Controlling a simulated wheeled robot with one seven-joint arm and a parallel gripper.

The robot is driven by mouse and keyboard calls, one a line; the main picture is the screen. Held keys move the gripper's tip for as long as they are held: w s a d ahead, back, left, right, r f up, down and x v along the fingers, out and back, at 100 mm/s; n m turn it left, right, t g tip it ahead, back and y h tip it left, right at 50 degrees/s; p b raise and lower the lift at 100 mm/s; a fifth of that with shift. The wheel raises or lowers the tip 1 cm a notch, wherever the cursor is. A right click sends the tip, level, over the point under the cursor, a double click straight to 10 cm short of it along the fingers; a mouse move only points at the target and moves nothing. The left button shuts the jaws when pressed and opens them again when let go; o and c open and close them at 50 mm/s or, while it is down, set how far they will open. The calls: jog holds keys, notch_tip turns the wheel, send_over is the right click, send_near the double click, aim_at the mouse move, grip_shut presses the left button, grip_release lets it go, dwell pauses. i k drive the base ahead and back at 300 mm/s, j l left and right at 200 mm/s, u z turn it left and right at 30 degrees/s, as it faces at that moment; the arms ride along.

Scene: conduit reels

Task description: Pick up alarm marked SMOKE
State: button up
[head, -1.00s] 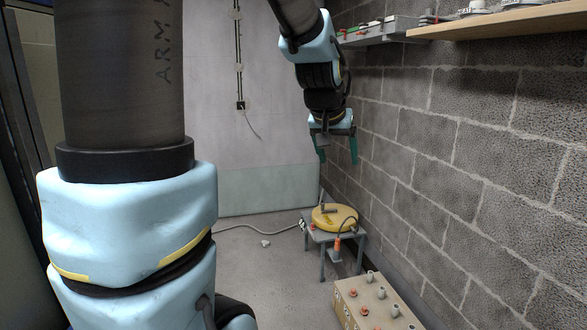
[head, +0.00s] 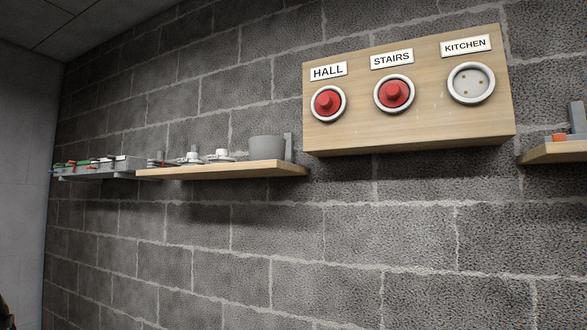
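No readable SMOKE mark shows in the head view. Small pale round items stand on the wooden shelf (head: 225,171): one white item (head: 222,156) and another (head: 192,157) to its left. Any marks on them are too small to read, so I cannot tell whether one is the SMOKE alarm. My gripper is not in view.
A wooden wall board (head: 420,120) has red round units under HALL (head: 328,103) and STAIRS (head: 395,94), and an empty white base (head: 471,83) under KITCHEN. A grey cup-like container (head: 267,149) stands on the shelf. A grey tray (head: 118,165) is farther left. Another shelf (head: 555,152) is at right.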

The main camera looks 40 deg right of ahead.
aim_at(222, 155)
jog(key=z, duration=1.05)
jog(key=j, duration=0.2)
jog(key=i, duration=0.05)
